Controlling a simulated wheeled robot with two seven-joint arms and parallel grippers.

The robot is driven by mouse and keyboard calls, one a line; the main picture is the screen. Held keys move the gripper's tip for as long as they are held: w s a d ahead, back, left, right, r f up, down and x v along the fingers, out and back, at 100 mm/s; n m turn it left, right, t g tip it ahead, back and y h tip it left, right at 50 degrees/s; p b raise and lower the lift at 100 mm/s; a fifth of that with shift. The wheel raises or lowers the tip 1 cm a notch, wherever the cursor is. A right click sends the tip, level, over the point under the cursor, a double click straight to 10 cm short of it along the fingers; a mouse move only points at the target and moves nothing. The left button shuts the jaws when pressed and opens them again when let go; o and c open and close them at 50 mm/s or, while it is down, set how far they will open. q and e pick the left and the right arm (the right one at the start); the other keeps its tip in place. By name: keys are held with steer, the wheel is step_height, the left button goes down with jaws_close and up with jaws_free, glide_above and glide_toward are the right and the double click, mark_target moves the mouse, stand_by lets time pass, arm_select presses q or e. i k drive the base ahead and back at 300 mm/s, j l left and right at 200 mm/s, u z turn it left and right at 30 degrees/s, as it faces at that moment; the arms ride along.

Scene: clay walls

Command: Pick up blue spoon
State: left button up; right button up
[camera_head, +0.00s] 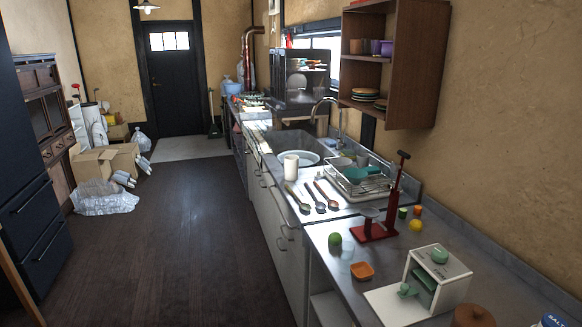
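Three long-handled spoons lie side by side on the steel counter beside the sink. The left one (297,198) looks olive green. The middle one (313,198) looks dark, perhaps blue-grey, and is the likeliest blue spoon; its colour is hard to tell at this size. The right one (326,195) looks reddish brown. Their handles point toward the back and their wider ends toward the front. Neither of my grippers is in view.
A white cup (291,166) stands behind the spoons. A dish rack (360,182) and a red stand (374,231) are to their right. A green ball (335,239) and orange dish (362,271) sit nearer. The dark floor (190,240) left of the cabinets is clear.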

mark_target(321, 206)
steer(key=i+j+z, duration=0.2)
steer(key=i+j, duration=0.55)
steer(key=i+j+z, duration=0.15)
steer(key=i+j, duration=0.55)
steer(key=j, duration=0.2)
steer(key=i+j+z, duration=0.1)
steer(key=i, duration=0.55)
